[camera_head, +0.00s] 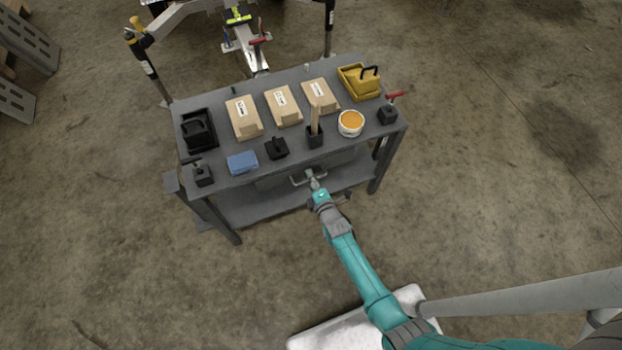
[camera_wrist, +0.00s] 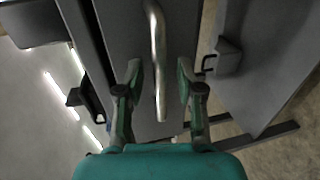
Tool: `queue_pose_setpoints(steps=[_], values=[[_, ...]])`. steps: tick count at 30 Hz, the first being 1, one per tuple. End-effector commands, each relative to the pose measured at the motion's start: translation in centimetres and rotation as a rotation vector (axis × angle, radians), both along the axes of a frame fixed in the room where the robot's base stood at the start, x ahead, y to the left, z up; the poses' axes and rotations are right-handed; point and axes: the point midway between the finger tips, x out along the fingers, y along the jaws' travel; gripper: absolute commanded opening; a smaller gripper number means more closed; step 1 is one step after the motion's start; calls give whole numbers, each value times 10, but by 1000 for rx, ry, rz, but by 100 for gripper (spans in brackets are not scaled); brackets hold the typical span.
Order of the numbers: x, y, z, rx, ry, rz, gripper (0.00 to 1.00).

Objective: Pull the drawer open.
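The drawer (camera_head: 272,184) is a dark grey box under the front edge of the workbench top. In the wrist view its front (camera_wrist: 120,35) is a flat dark panel. A metal bar handle (camera_head: 299,181) is on it, and this handle (camera_wrist: 156,35) also runs lengthwise through the middle of the wrist view. My gripper (camera_head: 313,181) is at the handle. In the wrist view my gripper (camera_wrist: 159,78) is open, with one finger on each side of the bar and visible gaps to both. How far the drawer stands out is hard to tell.
The grey workbench (camera_head: 215,108) carries several cardboard boxes (camera_head: 284,106), a yellow bin (camera_head: 359,83), a black bin (camera_head: 197,131), a blue box (camera_head: 242,162) and a white tub (camera_head: 350,123). A lower shelf (camera_head: 245,208) lies beneath.

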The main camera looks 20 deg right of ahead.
Motion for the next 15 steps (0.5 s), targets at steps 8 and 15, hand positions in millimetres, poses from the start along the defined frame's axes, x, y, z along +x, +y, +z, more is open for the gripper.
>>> queue_pose_setpoints(steps=[8, 15], values=[[0, 0, 0, 0, 0, 0, 0], [-1, 0, 0, 0, 1, 0, 0]])
